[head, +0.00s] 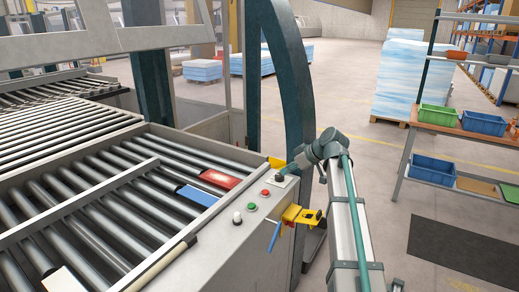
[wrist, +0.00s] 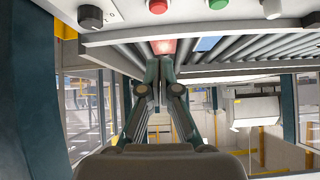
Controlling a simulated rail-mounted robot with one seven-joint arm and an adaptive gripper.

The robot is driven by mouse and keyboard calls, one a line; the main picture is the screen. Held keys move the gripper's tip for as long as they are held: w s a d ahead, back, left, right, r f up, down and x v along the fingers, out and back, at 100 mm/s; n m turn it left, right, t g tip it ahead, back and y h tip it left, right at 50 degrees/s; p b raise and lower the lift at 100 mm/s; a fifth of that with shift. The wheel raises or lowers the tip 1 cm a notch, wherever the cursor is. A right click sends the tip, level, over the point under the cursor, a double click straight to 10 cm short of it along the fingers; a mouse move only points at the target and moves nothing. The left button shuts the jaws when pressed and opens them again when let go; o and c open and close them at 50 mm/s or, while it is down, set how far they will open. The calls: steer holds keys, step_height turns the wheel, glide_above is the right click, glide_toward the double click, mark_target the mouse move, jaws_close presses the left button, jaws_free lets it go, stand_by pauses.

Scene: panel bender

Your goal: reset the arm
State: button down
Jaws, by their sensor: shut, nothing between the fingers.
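My gripper (wrist: 160,68) shows in the wrist view with its two dark fingers together and nothing between them. In the head view my arm reaches over the far right corner of the roller table, its end close to the control panel (head: 278,186). The panel holds a black knob (wrist: 90,15), a red button (wrist: 157,6), a green button (wrist: 217,4) and a white knob (head: 237,217). In the wrist view the panel lies above the fingertips. I cannot tell whether the gripper touches it.
A yellow clamp (head: 300,215) juts from the table's side near my arm. A red block (head: 219,179) and a blue block (head: 197,195) lie on the rollers. A dark green machine post (head: 287,95) stands close behind.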

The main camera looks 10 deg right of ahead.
steer(key=s+f+m+g+h, duration=0.25)
steer(key=s+f, duration=0.45)
steer(key=f, duration=0.7)
steer(key=s+a+f+m+g+h, duration=0.1)
steer(key=s+f+m, duration=0.45)
steer(key=f, duration=0.75)
steer(key=s+f+m+g+h, duration=0.1)
steer(key=s+f+m+g, duration=0.1)
steer(key=s+f, duration=0.9)
steer(key=s+a+f+g, duration=0.1)
steer(key=s+f+g, duration=0.1)
steer(key=s+f, duration=0.5)
steer(key=s+a+f+g+h, duration=0.1)
steer(key=s+f, duration=0.6)
steer(key=s, duration=1)
steer(key=s+a+f+g+h, duration=0.1)
steer(key=s+a+f+g, duration=0.2)
steer(key=s+f, duration=0.5)
steer(key=s+g, duration=0.1)
steer(key=s, duration=0.3)
steer(key=shift+a+n, duration=0.15)
steer(key=shift+n, duration=0.25)
steer(key=shift+g, duration=0.25)
